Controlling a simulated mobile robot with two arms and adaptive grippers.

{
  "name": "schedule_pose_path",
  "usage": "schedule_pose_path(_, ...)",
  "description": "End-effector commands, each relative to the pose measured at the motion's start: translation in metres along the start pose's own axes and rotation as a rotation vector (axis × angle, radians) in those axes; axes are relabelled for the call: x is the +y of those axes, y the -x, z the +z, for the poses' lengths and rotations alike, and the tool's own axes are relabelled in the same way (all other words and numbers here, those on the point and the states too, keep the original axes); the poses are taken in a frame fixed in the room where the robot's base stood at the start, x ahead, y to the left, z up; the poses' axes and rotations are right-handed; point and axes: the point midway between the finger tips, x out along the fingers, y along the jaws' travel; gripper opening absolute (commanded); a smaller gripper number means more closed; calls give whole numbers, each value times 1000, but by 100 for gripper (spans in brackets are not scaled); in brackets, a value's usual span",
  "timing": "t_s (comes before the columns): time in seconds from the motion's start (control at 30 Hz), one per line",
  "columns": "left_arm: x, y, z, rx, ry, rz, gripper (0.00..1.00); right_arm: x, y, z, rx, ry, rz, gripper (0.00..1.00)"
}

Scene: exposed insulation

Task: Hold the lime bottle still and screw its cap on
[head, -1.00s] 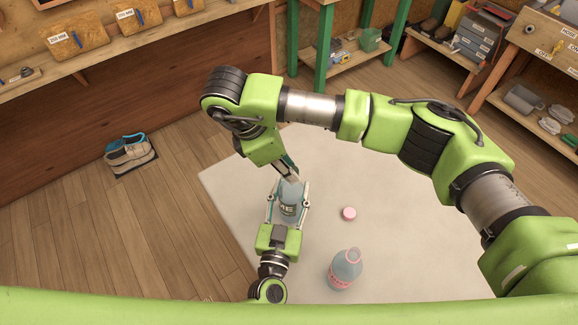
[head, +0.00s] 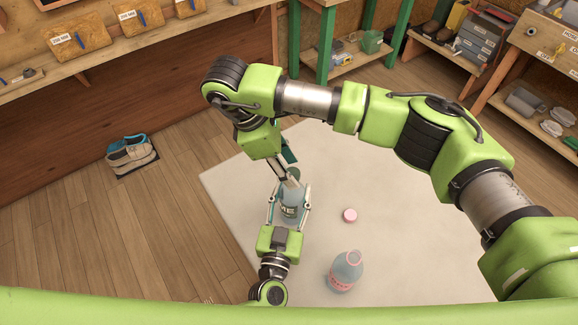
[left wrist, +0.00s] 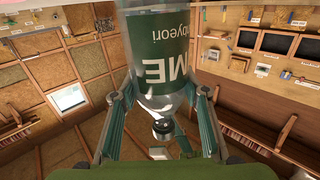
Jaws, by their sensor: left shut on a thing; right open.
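The lime bottle (head: 289,207), clear with a dark green label, stands on the pale mat (head: 232,183). In the left wrist view the lime bottle (left wrist: 158,48) appears upside down, its label showing "ME". My left gripper (head: 287,203) is shut around its body, one finger on each side; its fingers also show in the left wrist view (left wrist: 160,108). My right gripper (head: 287,170) is open just above the bottle's top, its fingers spread. The fingers partly cover the bottle's top, and I cannot clearly make out the lime cap there.
A pink cap (head: 349,215) lies on the mat to the right of the lime bottle. An uncapped bottle with a pink label (head: 345,272) stands nearer to me. The mat's right side is clear.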

Motion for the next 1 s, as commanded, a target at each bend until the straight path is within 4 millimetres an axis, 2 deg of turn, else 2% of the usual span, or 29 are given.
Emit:
schedule_pose_path(0.1, 0, 0, 0, 0, 0, -1, 0, 2, 17, 7, -1, -2, 7, 41)
schedule_pose_path(0.3, 0, 0, 0, 0, 0, -1, 0, 1, 35, 15, -1, -1, 3, 41)
schedule_pose_path(0.73, 0, 0, 0, 0, 0, 0, 0, 0, 37, 16, 1, 26, 1, 38)
schedule_pose_path(0.87, 0, 0, 0, 0, 0, -1, 0, 1, 37, 16, 10, 138, 2, 38)
schedule_pose_path(1.0, 0, 0, 0, 0, 0, -1, 0, 2, 38, 18, 28, 363, 5, 38)
